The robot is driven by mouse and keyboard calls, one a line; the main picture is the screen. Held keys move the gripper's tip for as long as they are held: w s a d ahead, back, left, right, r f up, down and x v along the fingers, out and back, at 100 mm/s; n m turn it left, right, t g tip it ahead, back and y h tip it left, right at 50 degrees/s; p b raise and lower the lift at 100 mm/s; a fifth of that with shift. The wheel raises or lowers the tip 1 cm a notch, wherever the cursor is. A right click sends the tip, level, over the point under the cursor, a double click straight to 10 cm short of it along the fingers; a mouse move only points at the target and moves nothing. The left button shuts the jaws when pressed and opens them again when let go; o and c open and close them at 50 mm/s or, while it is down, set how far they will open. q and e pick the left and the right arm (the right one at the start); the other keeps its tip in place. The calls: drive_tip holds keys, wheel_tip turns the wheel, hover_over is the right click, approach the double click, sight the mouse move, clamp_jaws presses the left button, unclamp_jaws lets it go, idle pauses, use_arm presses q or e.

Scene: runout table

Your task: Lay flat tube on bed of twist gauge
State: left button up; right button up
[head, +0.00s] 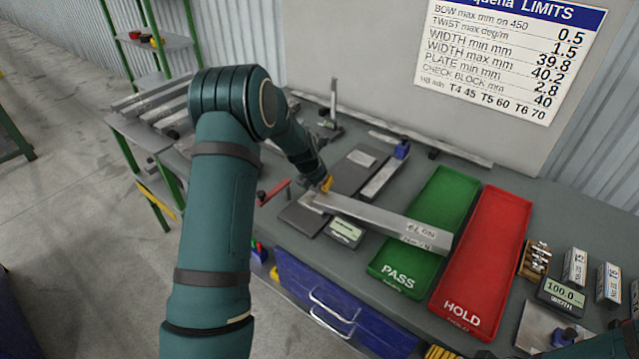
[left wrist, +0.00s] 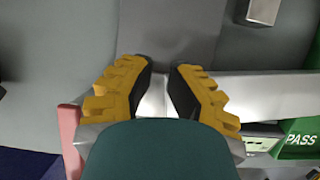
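The flat tube (head: 385,220), a long pale metal bar with marks at its right end, stretches from beside my left gripper to over the green PASS tray. It also shows in the left wrist view (left wrist: 270,94). Its left part is over the dark flat plate of what looks like the twist gauge (head: 300,214), with a small display (head: 345,231) in front. Whether the tube touches the plate is unclear. My left gripper (head: 325,184) is at the tube's left end. In the left wrist view its yellow fingers (left wrist: 162,67) stand apart, with pale metal visible between them.
The green PASS tray (head: 440,190) and red HOLD tray (head: 490,245) lie to the right. A red handle (head: 273,190) is left of the gauge. Blocks and a width display (head: 562,293) stand far right.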

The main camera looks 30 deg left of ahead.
sight(320, 194)
use_arm(q)
drive_tip(key=f, duration=0.1)
drive_tip(key=s+d+f, duration=0.1)
drive_tip(key=shift+s+f+g, duration=0.25)
drive_tip(key=shift+f+g, duration=0.05)
use_arm(e)
drive_tip(key=shift+f, duration=0.15)
use_arm(q)
drive_tip(key=shift+r, duration=0.45)
drive_tip(key=w+a+v, duration=0.1)
drive_tip(key=v, duration=1.2)
drive_tip(key=shift+r, duration=0.25)
use_arm(e)
drive_tip(key=shift+w+a, duration=0.1)
drive_tip(key=shift+w, duration=0.25)
use_arm(q)
drive_tip(key=shift+w, duration=0.15)
